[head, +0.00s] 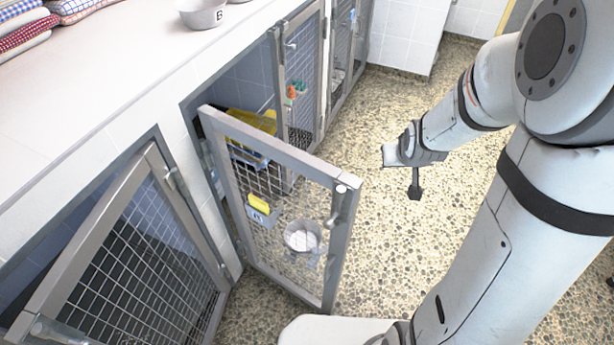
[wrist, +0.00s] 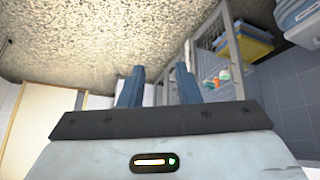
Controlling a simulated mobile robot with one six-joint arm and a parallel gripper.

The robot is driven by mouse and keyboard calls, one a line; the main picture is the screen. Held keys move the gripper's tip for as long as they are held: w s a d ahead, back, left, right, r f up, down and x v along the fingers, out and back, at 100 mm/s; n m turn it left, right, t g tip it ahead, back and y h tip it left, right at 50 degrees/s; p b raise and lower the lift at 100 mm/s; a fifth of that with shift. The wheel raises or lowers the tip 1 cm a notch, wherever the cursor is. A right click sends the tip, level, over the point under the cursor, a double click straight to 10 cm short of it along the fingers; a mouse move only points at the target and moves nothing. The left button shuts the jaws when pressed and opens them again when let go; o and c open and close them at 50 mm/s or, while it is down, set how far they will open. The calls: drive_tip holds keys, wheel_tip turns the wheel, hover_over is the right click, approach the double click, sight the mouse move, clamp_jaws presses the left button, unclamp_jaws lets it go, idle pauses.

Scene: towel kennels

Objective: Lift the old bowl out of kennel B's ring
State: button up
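The old bowl (head: 302,236), a metal bowl with something pale inside, sits in a ring on the swung-open mesh door (head: 275,138) of kennel B. The ring is hard to make out. A lettered tag (head: 259,214) with a yellow piece above it is on the same door, left of the bowl. My gripper (head: 398,154) is in free air above the floor, to the right of the door and well away from the bowl. In the wrist view, its two fingers (wrist: 158,88) stand apart with nothing between them. The bowl is not visible in that view.
Another metal bowl (head: 203,14), lettered B, stands on the white counter (head: 90,75), near folded towels (head: 25,28). A second mesh door (head: 130,255) stands at lower left. Yellow bedding (head: 250,120) shows behind kennel B's door. The speckled floor (head: 385,225) right of the door is clear.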

drive_tip(key=w+a+f+t+y+b, duration=0.1)
drive_tip(key=w+a+f+b, duration=0.15)
drive_tip(key=f, duration=0.55)
drive_tip(key=w+a+f+t+y+b, duration=0.1)
drive_tip(key=w+f+y+b, duration=0.15)
drive_tip(key=f, duration=0.65)
drive_tip(key=s+a+f+y+b, duration=0.1)
drive_tip(key=a+f+y+b, duration=0.2)
drive_tip(key=f, duration=0.5)
drive_tip(key=s+a+f+t+y+b, duration=0.1)
drive_tip(key=a+f+y+b, duration=0.15)
drive_tip(key=f+b, duration=0.4)
drive_tip(key=s+a+f+y+b, duration=0.15)
drive_tip(key=a+f, duration=0.25)
drive_tip(key=f, duration=0.6)
drive_tip(key=b+x, duration=0.3)
drive_tip(key=x, duration=0.4)
drive_tip(key=shift+w+f, duration=0.25)
drive_tip(key=shift+c, duration=0.3)
clamp_jaws()
